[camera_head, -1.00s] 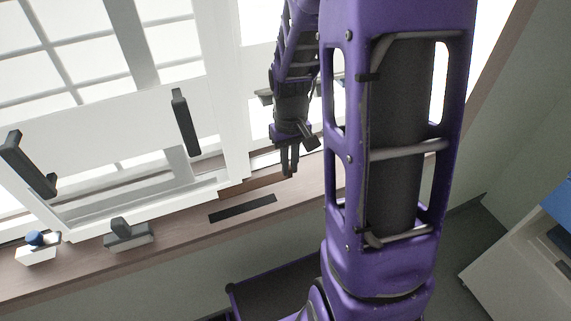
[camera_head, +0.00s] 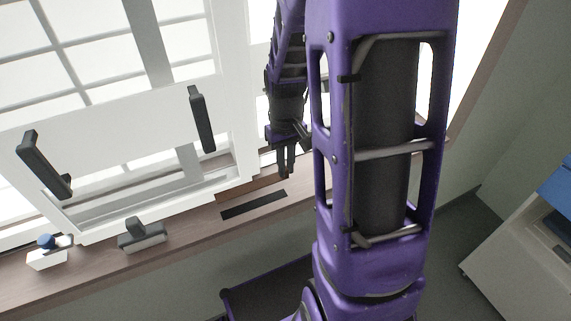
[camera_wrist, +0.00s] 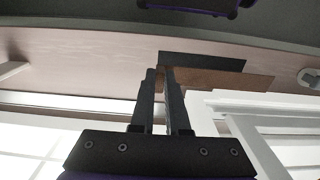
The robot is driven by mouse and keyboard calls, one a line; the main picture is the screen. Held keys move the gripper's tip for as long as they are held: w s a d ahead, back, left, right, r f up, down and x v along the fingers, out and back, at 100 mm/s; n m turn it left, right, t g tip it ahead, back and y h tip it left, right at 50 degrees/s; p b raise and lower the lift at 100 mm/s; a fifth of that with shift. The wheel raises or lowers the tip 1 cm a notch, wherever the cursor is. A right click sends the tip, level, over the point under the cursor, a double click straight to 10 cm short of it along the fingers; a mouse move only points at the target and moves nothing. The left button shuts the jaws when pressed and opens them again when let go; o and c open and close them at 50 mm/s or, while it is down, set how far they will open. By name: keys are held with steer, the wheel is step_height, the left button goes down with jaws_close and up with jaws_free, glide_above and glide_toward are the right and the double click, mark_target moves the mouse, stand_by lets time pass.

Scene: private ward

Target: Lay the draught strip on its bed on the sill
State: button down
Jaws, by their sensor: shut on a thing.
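My gripper (camera_head: 286,174) points down over the sill and is shut on one end of a thin brown strip, the draught strip (camera_head: 247,188). In the wrist view, the strip (camera_wrist: 228,79) runs to the right from my fingertips (camera_wrist: 164,70). A dark flat rectangle, seemingly the bed (camera_head: 254,204), lies on the sill (camera_head: 185,231). The bed also shows in the wrist view (camera_wrist: 203,61). The strip lies roughly parallel to the bed, on its window side, not over it. I cannot tell its height above the sill. The fingers hide the strip's gripped end.
A grey block with a knob (camera_head: 141,235) and a white box with a blue top (camera_head: 48,252) stand on the sill at the left. The window frame (camera_head: 100,140) with dark handles (camera_head: 201,118) rises behind. A white cabinet (camera_head: 520,250) stands at right.

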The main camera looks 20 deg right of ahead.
steer(key=b, duration=0.4)
glide_above(286, 195)
steer(key=shift+f, duration=2.8)
steer(key=shift+f+b, duration=0.85)
steer(key=shift+f, duration=0.05)
steer(key=c, duration=0.8)
jaws_free()
steer(key=shift+c, duration=0.2)
steer(key=shift+r, duration=0.1)
step_height(286, 195, up, 21)
steer(key=p, duration=0.7)
steer(key=shift+r, duration=0.15)
